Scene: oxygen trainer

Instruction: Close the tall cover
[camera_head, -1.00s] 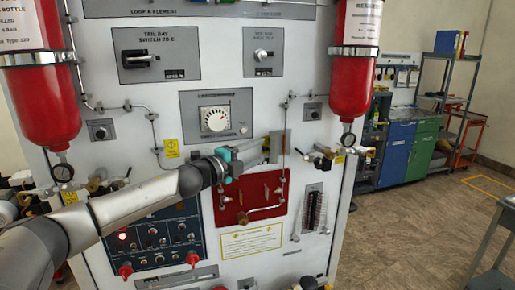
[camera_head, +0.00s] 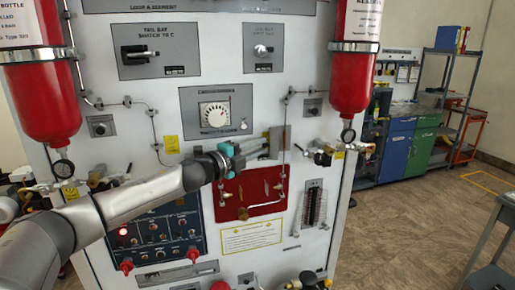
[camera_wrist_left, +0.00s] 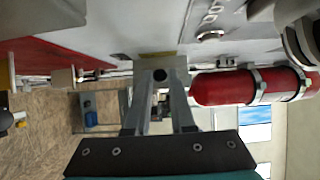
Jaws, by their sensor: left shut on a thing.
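A narrow grey upright piece, which looks like the tall cover (camera_head: 276,139), stands out from the white panel to the right of the dial plate and above the red plate. My left gripper (camera_head: 262,147) reaches it from the left, and its fingers are shut on it. In the left wrist view the two fingers (camera_wrist_left: 160,105) close in on a grey block (camera_wrist_left: 160,63) with a dark round hole below it. The fingertips hide part of the cover, and I cannot tell its exact angle. My right gripper is not in view.
The white panel carries the dial plate (camera_head: 216,113), a red plate (camera_head: 249,192) with thin pipes, and a blue switch panel (camera_head: 157,234). Red bottles (camera_head: 353,84) (camera_head: 40,98) hang at both sides. Open floor (camera_head: 410,225) lies to the right.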

